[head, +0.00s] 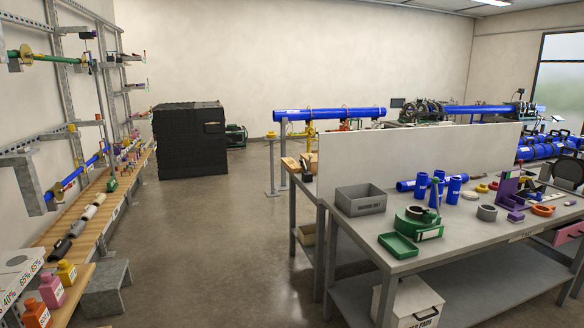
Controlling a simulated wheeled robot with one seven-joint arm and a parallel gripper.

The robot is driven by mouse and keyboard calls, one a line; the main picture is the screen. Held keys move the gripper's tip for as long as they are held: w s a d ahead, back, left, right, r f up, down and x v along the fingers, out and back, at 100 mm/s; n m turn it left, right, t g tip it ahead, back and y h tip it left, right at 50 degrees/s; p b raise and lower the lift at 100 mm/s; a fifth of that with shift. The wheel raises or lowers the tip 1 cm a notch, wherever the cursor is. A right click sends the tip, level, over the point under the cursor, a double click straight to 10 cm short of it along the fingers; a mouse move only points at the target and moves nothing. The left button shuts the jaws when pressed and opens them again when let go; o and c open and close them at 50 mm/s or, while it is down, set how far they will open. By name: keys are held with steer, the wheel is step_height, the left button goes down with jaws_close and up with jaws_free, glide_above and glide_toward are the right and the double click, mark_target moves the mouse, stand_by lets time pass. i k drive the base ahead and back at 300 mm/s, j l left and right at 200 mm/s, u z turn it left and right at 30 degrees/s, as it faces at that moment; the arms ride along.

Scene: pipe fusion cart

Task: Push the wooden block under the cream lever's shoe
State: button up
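I cannot make out a cream lever or its shoe for certain in the head view. A small tan, wood-coloured piece (290,163) sits at the left end of the bench behind the pale upright panel; I cannot tell whether it is the wooden block. Small dark things stand beside it, and the panel hides the rest of that bench top. My gripper is not in view.
A grey bench (460,240) stands at the right with a grey bin (360,200), a green tray (398,245) and blue pipe pieces. A pale panel (410,158) backs it. A wooden shelf bench (75,215) runs along the left wall. The floor (215,240) between is clear.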

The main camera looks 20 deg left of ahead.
mark_target(293, 167)
steer(key=i+j+u, duration=0.35)
steer(key=i, duration=0.2)
steer(key=i+j+u, duration=0.35)
steer(key=i, duration=0.25)
steer(key=i+u, duration=0.3)
steer(key=i, duration=2)
steer(key=i+j, duration=0.1)
steer(key=i, duration=1.6)
steer(key=i+z, duration=0.1)
steer(key=i, duration=1.6)
steer(key=i+j+z, duration=0.1)
steer(key=i+z, duration=0.15)
steer(key=i, duration=0.15)
steer(key=i+j+z, duration=0.25)
steer(key=i, duration=0.15)
steer(key=i+j+z, duration=0.25)
steer(key=i, duration=0.1)
